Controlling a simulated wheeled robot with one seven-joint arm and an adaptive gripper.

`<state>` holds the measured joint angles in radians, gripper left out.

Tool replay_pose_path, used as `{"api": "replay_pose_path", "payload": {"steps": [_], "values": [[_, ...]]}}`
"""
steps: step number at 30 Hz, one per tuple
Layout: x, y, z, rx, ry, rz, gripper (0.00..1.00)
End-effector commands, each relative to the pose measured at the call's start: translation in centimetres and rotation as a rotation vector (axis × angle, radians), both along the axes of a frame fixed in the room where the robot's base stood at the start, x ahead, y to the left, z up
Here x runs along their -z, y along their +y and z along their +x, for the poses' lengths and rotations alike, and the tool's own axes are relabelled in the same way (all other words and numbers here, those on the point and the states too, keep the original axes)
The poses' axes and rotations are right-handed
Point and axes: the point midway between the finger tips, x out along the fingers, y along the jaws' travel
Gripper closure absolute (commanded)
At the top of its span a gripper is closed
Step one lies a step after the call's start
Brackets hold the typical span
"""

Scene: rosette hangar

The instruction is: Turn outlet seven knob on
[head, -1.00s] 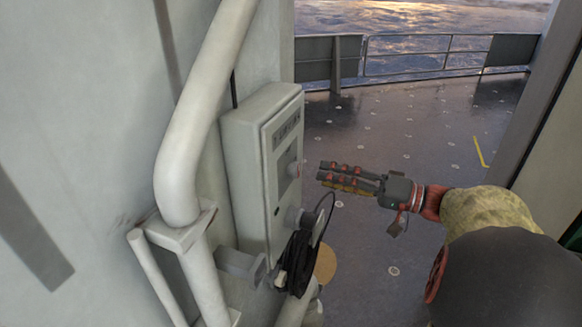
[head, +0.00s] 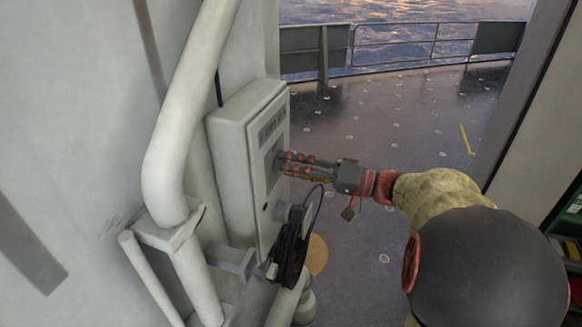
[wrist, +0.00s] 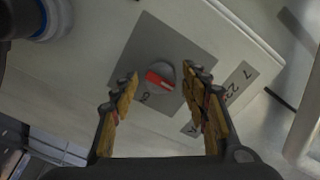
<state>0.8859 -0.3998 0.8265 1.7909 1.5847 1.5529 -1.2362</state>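The outlet seven knob (wrist: 162,75) is grey and round with a red bar, on a darker grey plate (wrist: 195,50) in the wrist view. A label starting with 7 (wrist: 240,82) is beside it. My gripper (wrist: 160,82) is open, with one finger on each side of the knob. I cannot tell whether the fingers touch it. In the head view my gripper (head: 281,163) reaches the front of the grey outlet box (head: 230,140), and its fingers hide the knob.
A connector with a coiled black cable (head: 291,250) hangs from the lower front of the box. A thick white pipe (head: 172,160) runs along the wall to the left. Open deck (head: 400,130) with a railing lies behind and to the right.

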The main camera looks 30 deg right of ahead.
Motion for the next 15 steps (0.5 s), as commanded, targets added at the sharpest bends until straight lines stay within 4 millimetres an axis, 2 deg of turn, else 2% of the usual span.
{"api": "replay_pose_path", "payload": {"steps": [15], "values": [[0.01, 0.0, -0.01, 0.0, 0.0, 0.0, 0.86]]}}
